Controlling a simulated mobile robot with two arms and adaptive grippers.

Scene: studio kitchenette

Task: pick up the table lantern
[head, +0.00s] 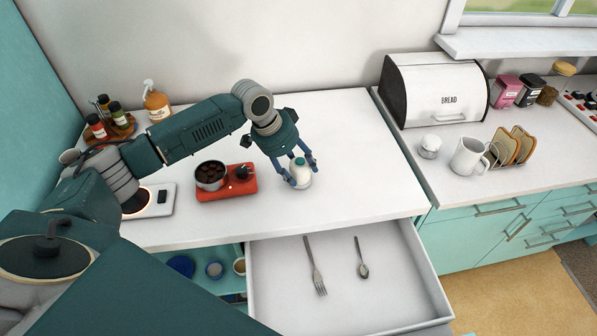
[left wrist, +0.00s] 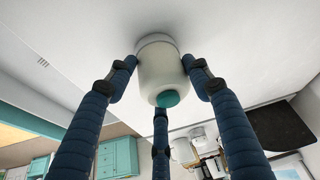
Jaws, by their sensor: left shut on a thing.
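The table lantern (head: 301,172), a small rounded white body with a teal top, is on the white counter beside the red scale. My left gripper (head: 302,178) comes down over it from above, with its blue fingers shut around its sides. In the left wrist view the lantern (left wrist: 163,72) sits between the three fingers of the gripper (left wrist: 160,75), its teal end facing the camera. Its white base appears against or very near the counter; I cannot tell if there is a gap. My right gripper is not in view.
The red scale (head: 226,190) with a pot (head: 210,175) stands left of the lantern. An open drawer (head: 390,287) with a fork (head: 315,265) and spoon (head: 361,258) juts out in front. A bread box (head: 440,88) and mug (head: 468,156) stand right. Counter behind the lantern is clear.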

